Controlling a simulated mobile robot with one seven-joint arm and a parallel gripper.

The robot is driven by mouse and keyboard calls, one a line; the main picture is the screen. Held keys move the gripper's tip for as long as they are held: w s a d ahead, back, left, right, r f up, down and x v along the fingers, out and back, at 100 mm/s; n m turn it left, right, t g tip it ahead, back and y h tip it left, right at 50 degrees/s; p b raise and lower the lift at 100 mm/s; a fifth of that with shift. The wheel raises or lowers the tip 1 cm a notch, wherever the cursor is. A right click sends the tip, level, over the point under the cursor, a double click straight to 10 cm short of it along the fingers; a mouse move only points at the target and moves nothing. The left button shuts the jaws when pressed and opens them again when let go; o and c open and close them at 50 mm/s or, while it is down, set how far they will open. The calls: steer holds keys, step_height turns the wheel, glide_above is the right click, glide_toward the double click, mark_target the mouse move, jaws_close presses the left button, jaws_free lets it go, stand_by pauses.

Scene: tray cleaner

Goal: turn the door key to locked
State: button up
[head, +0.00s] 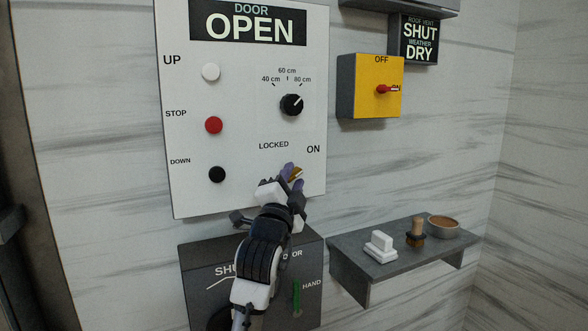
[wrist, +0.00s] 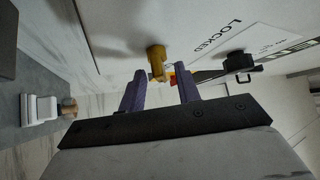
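The brass door key (wrist: 156,62) sticks out of the white control panel (head: 240,120) near its LOCKED and ON labels. In the head view a bit of the key (head: 296,173) shows between my purple fingertips; the rest is hidden by my gripper (head: 291,172). In the wrist view my gripper (wrist: 162,76) is open, with a finger on each side of the key's outer end. The key is nearer the left finger, and a gap shows to the right finger. I cannot tell whether the left finger touches it. Which label the key points to is unclear.
A black height knob (head: 291,104) sits above my gripper. Red STOP button (head: 214,125) and other buttons are to the left. A dark box (head: 205,262) is below. A yellow switch box (head: 372,88) and a grey shelf (head: 350,250) with a brush and bowl are right.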

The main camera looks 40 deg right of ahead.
steer(key=shift+x, duration=1)
jaws_close()
